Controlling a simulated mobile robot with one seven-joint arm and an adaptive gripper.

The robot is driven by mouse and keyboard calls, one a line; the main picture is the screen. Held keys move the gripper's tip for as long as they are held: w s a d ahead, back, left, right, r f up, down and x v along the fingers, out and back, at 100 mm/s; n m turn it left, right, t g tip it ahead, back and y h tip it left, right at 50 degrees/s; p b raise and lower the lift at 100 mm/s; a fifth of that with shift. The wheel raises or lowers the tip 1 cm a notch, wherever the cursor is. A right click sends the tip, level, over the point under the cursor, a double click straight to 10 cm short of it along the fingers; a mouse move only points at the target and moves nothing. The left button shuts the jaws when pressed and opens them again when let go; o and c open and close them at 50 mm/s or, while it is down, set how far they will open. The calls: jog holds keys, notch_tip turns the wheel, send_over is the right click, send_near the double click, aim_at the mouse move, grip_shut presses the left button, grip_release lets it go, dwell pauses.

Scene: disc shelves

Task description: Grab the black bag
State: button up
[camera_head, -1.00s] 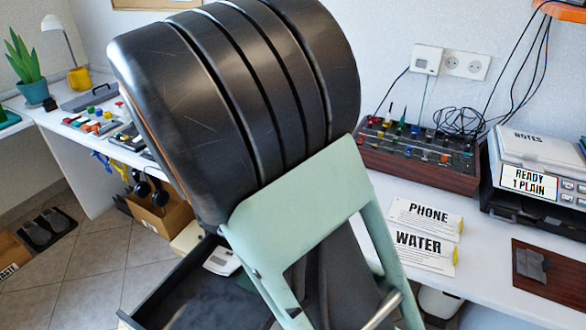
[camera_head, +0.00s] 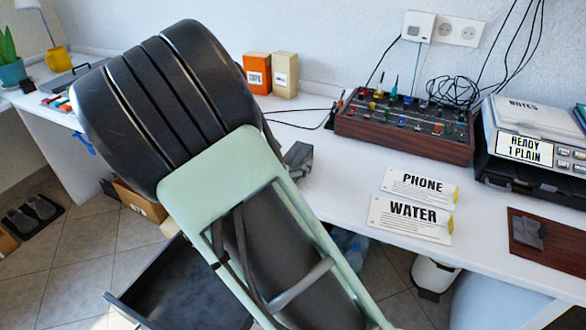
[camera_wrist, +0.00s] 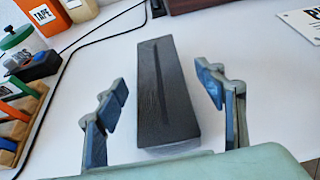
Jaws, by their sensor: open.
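The black bag (camera_wrist: 165,100) shows in the wrist view as a long, dark, flat-looking block with a lengthwise line, lying on the white table. My gripper (camera_wrist: 162,82) is open, with one blue-grey finger on each side of the bag and a gap to both. The near end of the bag is close to the gripper's pale green body.
Orange (camera_head: 257,73) and tan boxes stand at the wall. A wooden organizer (camera_wrist: 20,120) and a cable lie left of the gripper. The mixer (camera_head: 405,130), PHONE card (camera_head: 420,187) and WATER card (camera_head: 410,218) are to the right. White table between is clear.

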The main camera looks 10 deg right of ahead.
jog(key=shift+x, duration=1.15)
jog(key=c, duration=1.5)
jog(key=shift+r, duration=0.15)
